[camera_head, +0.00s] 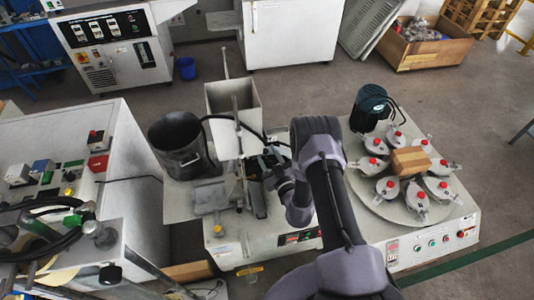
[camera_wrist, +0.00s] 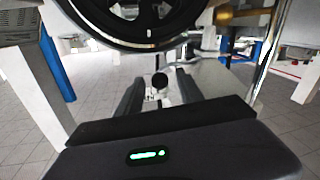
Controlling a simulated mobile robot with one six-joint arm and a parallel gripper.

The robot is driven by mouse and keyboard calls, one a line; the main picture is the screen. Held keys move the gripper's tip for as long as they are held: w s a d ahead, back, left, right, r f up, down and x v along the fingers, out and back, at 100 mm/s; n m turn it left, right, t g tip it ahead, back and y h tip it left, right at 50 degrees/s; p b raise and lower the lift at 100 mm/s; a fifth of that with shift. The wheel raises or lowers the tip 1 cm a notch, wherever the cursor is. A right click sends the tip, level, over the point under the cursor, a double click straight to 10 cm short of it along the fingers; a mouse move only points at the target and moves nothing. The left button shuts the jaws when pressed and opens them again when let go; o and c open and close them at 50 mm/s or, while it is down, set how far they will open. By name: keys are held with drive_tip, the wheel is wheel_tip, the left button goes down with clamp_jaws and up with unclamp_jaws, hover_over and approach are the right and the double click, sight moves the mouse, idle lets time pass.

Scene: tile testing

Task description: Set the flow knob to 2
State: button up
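My gripper (camera_head: 260,168) is over the middle machine (camera_head: 231,252), beside its square hopper (camera_head: 222,97). In the wrist view my gripper (camera_wrist: 159,74) has two dark fingers standing apart. A small round black knob (camera_wrist: 160,81) shows in the gap between them, with clear space on both sides; I cannot tell its depth or whether it is the flow knob. No dial numbers or knob setting are readable. In the head view the arm and fittings hide the spot at the fingertips.
A dark metal bucket (camera_head: 176,132) stands left of the hopper. A large black ring-shaped part (camera_wrist: 150,44) hangs across the top of the wrist view.

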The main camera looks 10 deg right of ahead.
clamp_jaws()
idle(1.3)
